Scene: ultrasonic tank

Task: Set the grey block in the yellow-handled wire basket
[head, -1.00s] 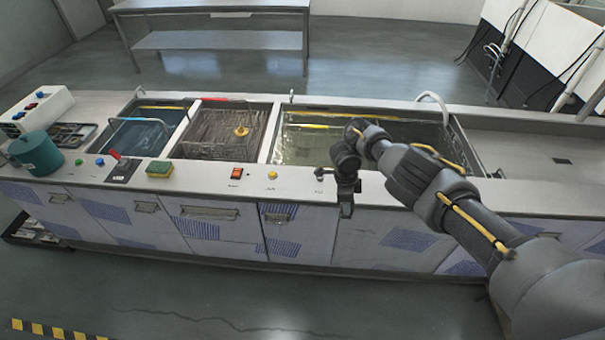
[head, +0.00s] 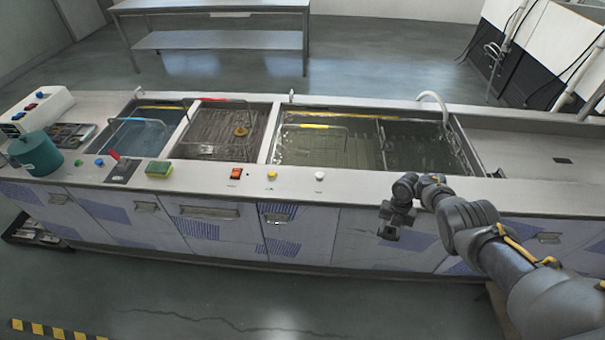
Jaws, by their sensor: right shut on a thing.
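The wire basket with the yellow handle (head: 313,126) sits in the large right-hand tank, partly under the liquid. Its thin wire frame is hard to make out. My right gripper (head: 390,231) is in front of the counter's front edge, to the right of and nearer than the basket. It is shut on a small dark grey thing, which I take to be the grey block (head: 388,233); the jaws hide much of it. I see no other grey block. My left gripper is not in view.
A red-handled basket (head: 222,100) is in the middle tank and a blue-handled one (head: 140,120) in the left tank. A sponge (head: 159,169), a teal pot (head: 37,154) and several buttons stand along the counter (head: 350,187). A white curved spout (head: 437,98) rises behind the right tank.

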